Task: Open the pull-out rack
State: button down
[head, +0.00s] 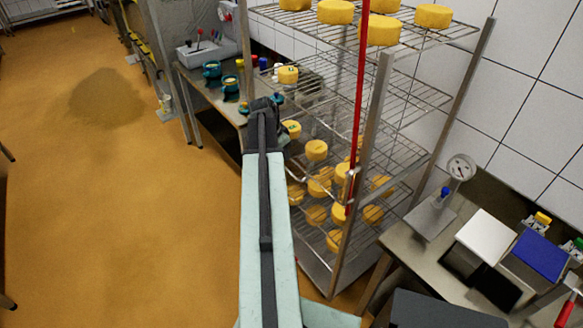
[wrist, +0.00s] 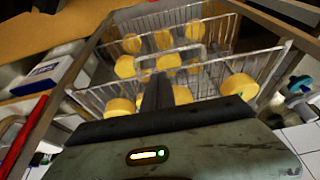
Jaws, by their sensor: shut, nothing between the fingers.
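A tall steel-framed shelf unit (head: 378,120) holds several wire racks with round yellow cheeses on them. In the wrist view, a wire rack (wrist: 225,68) with raised wire sides and cheeses lies beyond my fingers. A wire loop like a handle (wrist: 198,48) stands on its near side. My gripper (head: 266,104) is in front of the shelf unit's left side in the head view. In the wrist view, my gripper (wrist: 159,85) is shut and empty, pointing towards the rack. Contact with the loop cannot be told. My arm hides part of the lower racks' left side.
A red pole (head: 360,90) stands upright along the unit's front. A steel table (head: 408,238) with a dial gauge (head: 461,167) and boxes is at right. A bench (head: 225,108) with teal moulds is behind left. The orange floor at left is open.

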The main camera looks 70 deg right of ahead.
jog(key=b+x, duration=0.9)
jog(key=x, duration=0.1)
jog(key=shift+s, duration=0.15)
jog(key=shift+d, duration=0.1)
